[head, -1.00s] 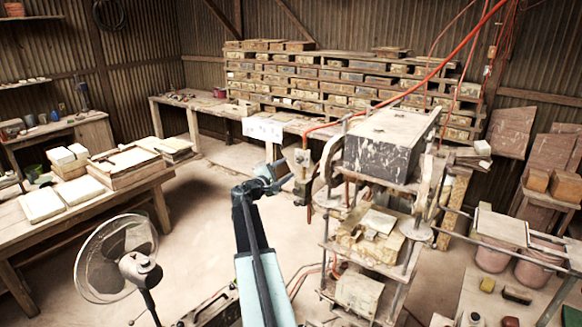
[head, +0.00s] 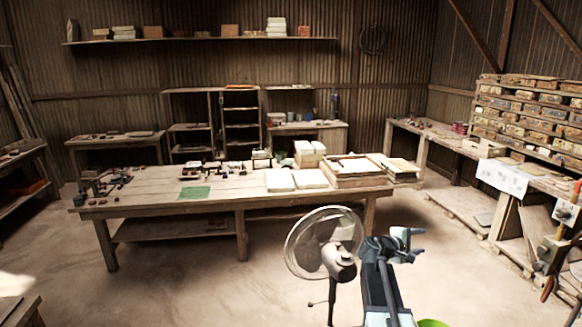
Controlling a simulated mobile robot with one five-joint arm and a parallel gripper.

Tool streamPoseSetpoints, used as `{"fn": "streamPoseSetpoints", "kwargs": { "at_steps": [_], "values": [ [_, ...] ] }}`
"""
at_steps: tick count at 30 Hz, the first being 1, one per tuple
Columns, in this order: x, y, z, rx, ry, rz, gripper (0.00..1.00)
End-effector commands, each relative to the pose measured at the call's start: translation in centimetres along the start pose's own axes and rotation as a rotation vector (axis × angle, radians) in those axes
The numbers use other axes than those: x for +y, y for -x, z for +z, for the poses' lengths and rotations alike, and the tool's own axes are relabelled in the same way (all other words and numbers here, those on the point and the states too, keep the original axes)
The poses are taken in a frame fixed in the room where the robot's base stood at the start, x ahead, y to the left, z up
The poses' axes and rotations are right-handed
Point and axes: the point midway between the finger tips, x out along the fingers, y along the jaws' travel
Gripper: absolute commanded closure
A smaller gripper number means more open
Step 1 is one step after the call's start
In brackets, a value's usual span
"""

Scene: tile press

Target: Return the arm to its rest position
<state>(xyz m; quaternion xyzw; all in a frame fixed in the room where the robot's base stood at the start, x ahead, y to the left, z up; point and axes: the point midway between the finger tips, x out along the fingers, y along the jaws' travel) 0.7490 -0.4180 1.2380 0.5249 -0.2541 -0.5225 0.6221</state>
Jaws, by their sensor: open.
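My gripper (head: 412,240) is at the end of my arm in the lower right of the head view. Its jaws are open and point to the right, with nothing seen between them. The arm (head: 380,285) stands up from the bottom edge with the gripper bent over at its top. The gripper shows in front of bare floor, just right of a standing fan (head: 325,245). The lower part of the arm is cut off by the frame.
A long wooden work table (head: 225,208) with tiles and small tools stands behind the fan. Shelves of wooden moulds (head: 530,115) line the right wall. A green round object (head: 432,323) shows at the bottom edge. The floor in front of the table is open.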

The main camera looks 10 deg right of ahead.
Motion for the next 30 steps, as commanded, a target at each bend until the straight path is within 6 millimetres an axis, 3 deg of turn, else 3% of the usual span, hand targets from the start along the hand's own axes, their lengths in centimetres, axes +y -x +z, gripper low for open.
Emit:
{"fn": "streamPoseSetpoints", "kwargs": {
  "at_steps": [1,6,11,15,18,21,23,30],
  "values": [
    [-3.8,2.9,-2.7,0.048,-0.047,-0.053,0.5],
    [-13.6,12.2,-8.9,0.168,-0.219,-0.315,0.5],
    [-23.2,21.8,-12.0,0.223,-0.357,-0.639,0.5],
    [-30.1,30.1,-11.7,0.191,-0.456,-0.972,0.5],
    [-32.8,34.7,-10.3,0.122,-0.513,-1.192,0.5],
    [-34.0,37.6,-9.7,0.057,-0.541,-1.326,0.5],
    [-34.3,38.4,-9.4,0.015,-0.554,-1.364,0.5],
    [-34.3,38.2,-9.3,-0.005,-0.569,-1.361,0.5]
  ]
}}
